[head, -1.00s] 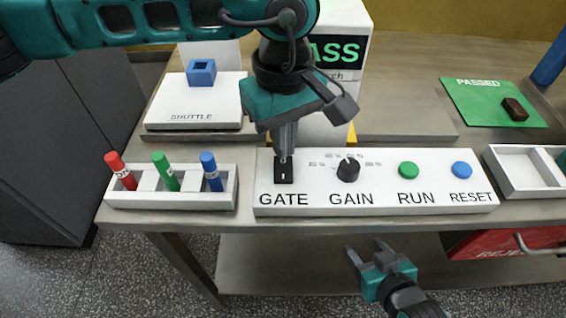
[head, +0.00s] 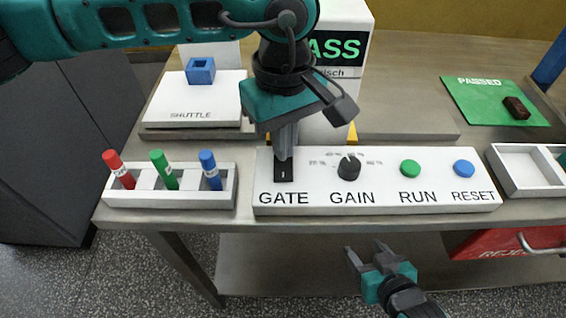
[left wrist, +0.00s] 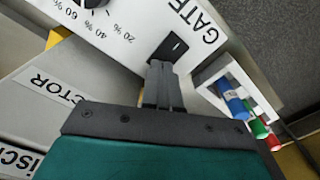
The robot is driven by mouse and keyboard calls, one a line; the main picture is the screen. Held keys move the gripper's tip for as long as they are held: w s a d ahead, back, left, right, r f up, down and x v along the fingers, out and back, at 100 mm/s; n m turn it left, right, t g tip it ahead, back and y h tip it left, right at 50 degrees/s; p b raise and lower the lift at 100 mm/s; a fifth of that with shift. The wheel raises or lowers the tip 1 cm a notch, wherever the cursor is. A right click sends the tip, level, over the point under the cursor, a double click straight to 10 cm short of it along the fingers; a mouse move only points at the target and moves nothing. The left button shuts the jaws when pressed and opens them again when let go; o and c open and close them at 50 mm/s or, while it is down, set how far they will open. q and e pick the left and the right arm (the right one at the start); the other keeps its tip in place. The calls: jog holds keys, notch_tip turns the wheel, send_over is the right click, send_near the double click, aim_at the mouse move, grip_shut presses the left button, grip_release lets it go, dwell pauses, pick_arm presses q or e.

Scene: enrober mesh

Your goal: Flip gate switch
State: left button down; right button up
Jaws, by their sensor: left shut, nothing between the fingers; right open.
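The gate switch (head: 284,174) is a black plate with a small white mark, above the word GATE on the white control panel (head: 375,205). It also shows in the left wrist view (left wrist: 174,45). My left gripper (head: 284,156) is shut and empty, pointing down at the far edge of the switch plate. In the left wrist view its fingertips (left wrist: 162,64) lie right at the plate's edge; whether they touch it I cannot tell. The fingers hide part of the switch. My right gripper (head: 368,254) is open and empty, in front of the table's front edge.
The black GAIN knob (head: 348,168), green RUN button (head: 411,168) and blue RESET button (head: 464,168) are right of the switch. A tray (head: 170,200) with red, green and blue markers stands left. The white SHUTTLE block (head: 190,108) and a box reading PASS (head: 352,50) stand behind.

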pick_arm(q)
jog(key=shift+f+b, duration=0.65)
jog(key=shift+f, duration=0.05)
jog(key=shift+r, duration=0.1)
jog(key=shift+r+p, duration=1.65)
jog(key=shift+r, duration=1.85)
